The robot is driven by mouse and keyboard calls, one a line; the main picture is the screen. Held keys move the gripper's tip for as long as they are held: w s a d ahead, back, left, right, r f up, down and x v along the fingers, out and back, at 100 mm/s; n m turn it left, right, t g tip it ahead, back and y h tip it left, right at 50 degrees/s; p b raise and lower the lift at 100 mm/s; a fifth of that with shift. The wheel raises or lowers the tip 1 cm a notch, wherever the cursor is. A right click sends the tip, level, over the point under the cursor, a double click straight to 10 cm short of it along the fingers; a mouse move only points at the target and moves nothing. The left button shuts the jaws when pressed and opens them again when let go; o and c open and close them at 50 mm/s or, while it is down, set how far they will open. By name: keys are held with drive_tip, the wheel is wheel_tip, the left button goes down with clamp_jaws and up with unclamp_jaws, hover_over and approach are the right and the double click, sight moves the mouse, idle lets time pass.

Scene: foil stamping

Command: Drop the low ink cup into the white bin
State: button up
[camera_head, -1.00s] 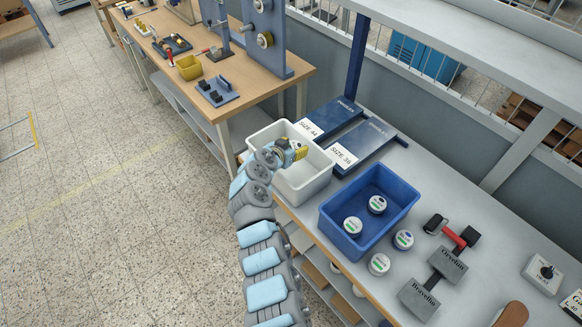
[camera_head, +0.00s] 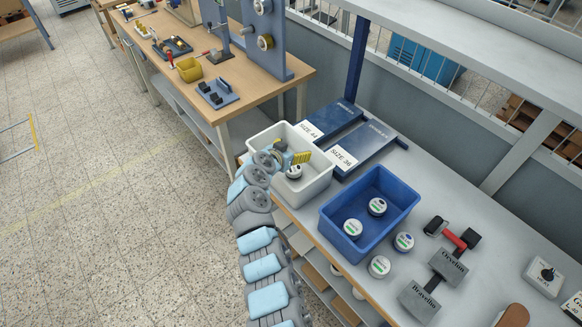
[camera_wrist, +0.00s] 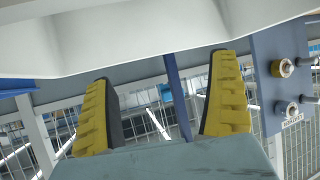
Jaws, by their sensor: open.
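The white bin (camera_head: 322,186) stands at the left end of the grey bench. An ink cup (camera_head: 294,172) with a white top and dark centre shows inside the bin, just below my gripper. Its fill mark is too small to read. My gripper (camera_head: 302,158) is over the bin, with its yellow fingers apart. In the wrist view my gripper (camera_wrist: 168,108) is open with nothing between the fingers, and the white bin wall (camera_wrist: 130,35) crosses the top. Part of the bin's inside is hidden by my wrist.
A blue crate (camera_head: 397,217) right of the bin holds two ink cups. Two more cups (camera_head: 403,240) (camera_head: 379,266) stand before it. Plates marked SIZE 44 (camera_head: 330,118) and SIZE 36 (camera_head: 365,143) lie behind the bin. A roller (camera_head: 455,236) and grey blocks sit farther right.

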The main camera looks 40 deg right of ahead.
drive_tip(key=v, duration=1.1)
drive_tip(key=shift+a+f, duration=0.1)
idle(0.5)
